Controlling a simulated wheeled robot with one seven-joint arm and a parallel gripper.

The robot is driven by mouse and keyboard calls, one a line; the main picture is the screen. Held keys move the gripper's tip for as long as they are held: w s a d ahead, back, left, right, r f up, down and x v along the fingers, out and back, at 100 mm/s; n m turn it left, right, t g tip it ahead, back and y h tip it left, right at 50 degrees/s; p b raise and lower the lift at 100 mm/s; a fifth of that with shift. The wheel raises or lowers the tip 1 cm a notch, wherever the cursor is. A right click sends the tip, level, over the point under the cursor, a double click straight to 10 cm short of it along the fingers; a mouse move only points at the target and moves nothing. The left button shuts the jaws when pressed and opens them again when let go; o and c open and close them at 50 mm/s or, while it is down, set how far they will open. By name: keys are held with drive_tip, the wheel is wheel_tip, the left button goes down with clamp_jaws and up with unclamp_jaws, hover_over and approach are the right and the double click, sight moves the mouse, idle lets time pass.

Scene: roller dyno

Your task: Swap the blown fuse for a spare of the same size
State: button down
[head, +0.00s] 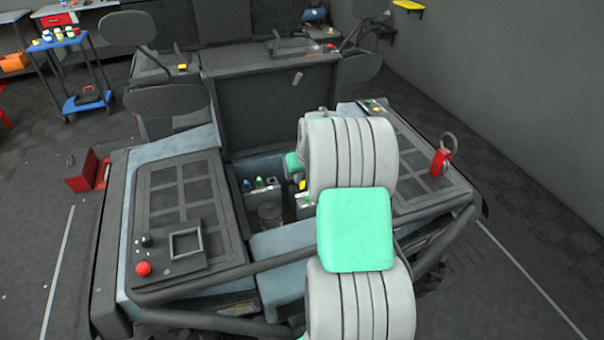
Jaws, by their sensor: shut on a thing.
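An open grey fuse box (258,200) stands in the recess at the middle of the vehicle. Small blue (247,184), green (259,182) and dark (271,181) pieces show along its top. A second grey box (304,212) to its right is partly hidden by my arm. A small yellow piece (302,184) shows above it. My gripper (298,179) is just left of my arm, low over the second box, and mostly hidden. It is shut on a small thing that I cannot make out. I cannot tell which fuse is blown.
Dark panels and tube bars surround the recess. A clear round container (269,215) stands in the recess. A blue trolley (88,100) and red toolbox (82,170) are at left.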

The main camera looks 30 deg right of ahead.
drive_tip(key=shift+f, duration=0.3)
drive_tip(key=shift+f+b, duration=0.15)
drive_tip(key=shift+b, duration=0.2)
drive_tip(key=shift+f, duration=0.15)
drive_tip(key=shift+f+b, duration=0.25)
drive_tip(key=shift+b, duration=0.15)
idle(0.5)
drive_tip(key=c, duration=1.3)
unclamp_jaws()
drive_tip(key=shift+c, duration=0.2)
